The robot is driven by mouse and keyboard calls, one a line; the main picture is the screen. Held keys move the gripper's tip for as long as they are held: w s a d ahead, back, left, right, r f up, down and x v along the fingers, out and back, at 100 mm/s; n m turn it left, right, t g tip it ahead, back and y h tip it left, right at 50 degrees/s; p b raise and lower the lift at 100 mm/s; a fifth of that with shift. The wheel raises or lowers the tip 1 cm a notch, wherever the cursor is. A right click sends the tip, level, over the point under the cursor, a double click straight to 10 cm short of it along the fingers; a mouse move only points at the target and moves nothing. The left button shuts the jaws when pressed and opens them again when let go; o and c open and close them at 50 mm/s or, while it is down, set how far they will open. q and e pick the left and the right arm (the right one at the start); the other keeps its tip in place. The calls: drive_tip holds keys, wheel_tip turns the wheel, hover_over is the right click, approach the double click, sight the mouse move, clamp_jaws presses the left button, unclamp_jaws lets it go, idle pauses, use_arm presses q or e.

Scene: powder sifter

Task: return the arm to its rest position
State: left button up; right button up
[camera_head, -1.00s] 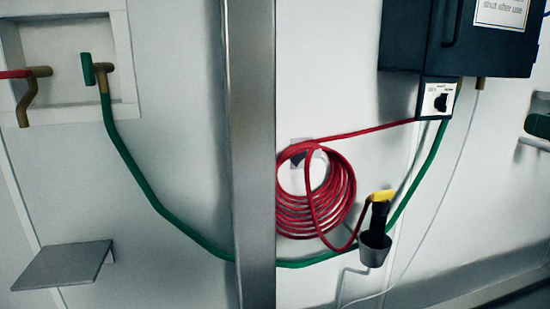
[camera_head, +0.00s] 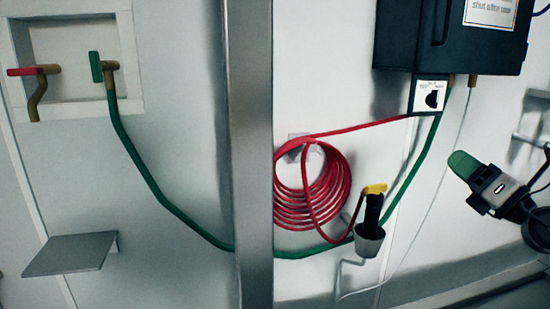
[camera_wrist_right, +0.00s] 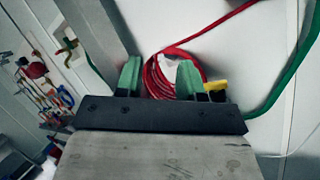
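My right gripper (camera_head: 463,165) has green fingertips and shows at the right of the head view, pointing up and left, in front of the pale wall. It is right of the green hose (camera_head: 411,187) and below the dark cabinet (camera_head: 455,38), apart from both in the picture. In the right wrist view the two green fingers of my right gripper (camera_wrist_right: 160,74) stand apart with nothing held. The red hose coil (camera_wrist_right: 160,84) shows behind the gap. My left gripper is in neither view.
A red hose coil (camera_head: 311,195) hangs on the wall beside a metal post (camera_head: 250,150). A yellow-and-black nozzle (camera_head: 373,207) sits in a grey cup (camera_head: 369,240). A grey shelf (camera_head: 70,254) juts out at lower left. A switch box (camera_head: 430,95) hangs under the cabinet.

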drive_tip(key=s+a+f+m+g+h, duration=0.1)
drive_tip(key=s+a+f+m+h, duration=0.3)
drive_tip(key=f+m, duration=0.6)
drive_tip(key=s+d+f+m+g+h, duration=0.1)
drive_tip(key=s+f+m+h, duration=0.2)
drive_tip(key=f+m+h, duration=0.45)
drive_tip(key=s+a+f+m+g+h, duration=0.1)
drive_tip(key=s+a+f+m+h, duration=0.15)
drive_tip(key=f+m, duration=0.85)
drive_tip(key=s+a+f+m+g+y, duration=0.1)
drive_tip(key=s+a+f+m+g, duration=0.15)
drive_tip(key=s+f+g, duration=0.4)
drive_tip(key=s+a+f+m+g+y, duration=0.15)
drive_tip(key=s+a+f, duration=0.25)
drive_tip(key=s, duration=0.5)
drive_tip(key=s+a+f+m+g+y, duration=0.1)
drive_tip(key=s+a+f+m+g, duration=0.15)
drive_tip(key=s+f+g, duration=0.4)
wheel_tip(320, 180, down, 26)
drive_tip(key=s+n, duration=0.1)
drive_tip(key=s, duration=0.2)
drive_tip(key=s+d+f, duration=0.3)
drive_tip(key=s+f, duration=1.1)
drive_tip(key=s, duration=0.1)
drive_tip(key=shift+n+g, duration=0.3)
drive_tip(key=shift+g, duration=0.05)
